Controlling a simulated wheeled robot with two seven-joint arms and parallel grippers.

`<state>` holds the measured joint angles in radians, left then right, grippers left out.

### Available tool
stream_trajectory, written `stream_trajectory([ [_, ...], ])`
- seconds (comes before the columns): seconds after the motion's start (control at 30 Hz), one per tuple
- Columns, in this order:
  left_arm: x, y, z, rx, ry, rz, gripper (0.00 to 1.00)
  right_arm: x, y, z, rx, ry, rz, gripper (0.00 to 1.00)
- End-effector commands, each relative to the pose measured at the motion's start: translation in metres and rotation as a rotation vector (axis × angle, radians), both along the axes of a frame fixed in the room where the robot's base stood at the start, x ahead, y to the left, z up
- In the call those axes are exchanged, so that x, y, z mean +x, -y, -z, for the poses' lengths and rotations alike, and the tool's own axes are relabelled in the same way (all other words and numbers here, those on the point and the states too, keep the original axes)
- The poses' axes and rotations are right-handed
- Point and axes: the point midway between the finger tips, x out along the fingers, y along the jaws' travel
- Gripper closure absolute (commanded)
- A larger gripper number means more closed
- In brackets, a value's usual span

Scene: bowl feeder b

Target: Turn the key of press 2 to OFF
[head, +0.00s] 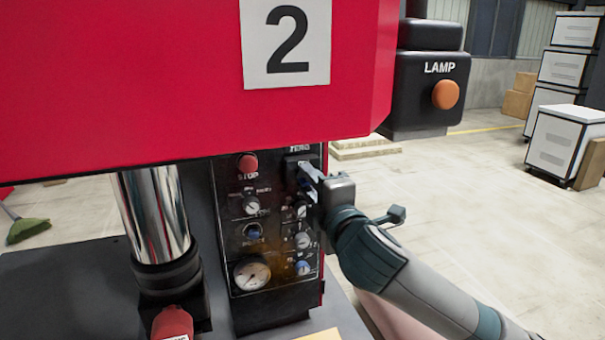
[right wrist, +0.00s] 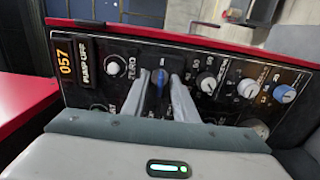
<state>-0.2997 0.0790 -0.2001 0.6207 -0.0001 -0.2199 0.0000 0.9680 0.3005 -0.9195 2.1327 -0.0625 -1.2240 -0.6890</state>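Press 2 is the red machine with a white "2" sign (head: 287,43). Its black control panel (head: 226,225) faces me below the red body. My right gripper (head: 306,180) is at the upper right of the panel. In the right wrist view its two fingers (right wrist: 161,82) stand apart on either side of a blue knob (right wrist: 158,80), which may be the key switch. A narrow gap seems to show beside the knob; contact is unclear. The knob's lettering is too small to read. In the head view my gripper largely hides this spot. My left gripper is not in view.
The panel also bears a red stop button (head: 247,165), a gauge (head: 251,274), several other knobs and an orange "057" display (right wrist: 65,58). A polished column (head: 155,213) stands left of it. A black lamp box (head: 425,87) is behind right.

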Motion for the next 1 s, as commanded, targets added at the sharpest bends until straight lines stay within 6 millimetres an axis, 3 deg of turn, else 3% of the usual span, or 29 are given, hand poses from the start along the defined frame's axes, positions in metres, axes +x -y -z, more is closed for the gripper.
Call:
stream_trajectory([
  [0.03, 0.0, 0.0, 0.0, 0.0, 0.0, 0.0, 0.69, 0.0, 0.0, 0.0, 0.0, 0.0, 0.0, 0.85],
  [0.1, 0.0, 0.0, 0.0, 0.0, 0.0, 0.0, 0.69, 0.0, 0.0, 0.0, 0.0, 0.0, 0.0, 1.0],
  [0.57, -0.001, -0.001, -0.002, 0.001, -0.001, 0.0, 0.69, 0.0, 0.0, 0.0, -0.017, 0.006, 0.0, 1.0],
  [1.0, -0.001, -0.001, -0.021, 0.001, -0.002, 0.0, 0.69, 0.0, 0.001, -0.001, -0.201, 0.081, 0.001, 1.0],
])
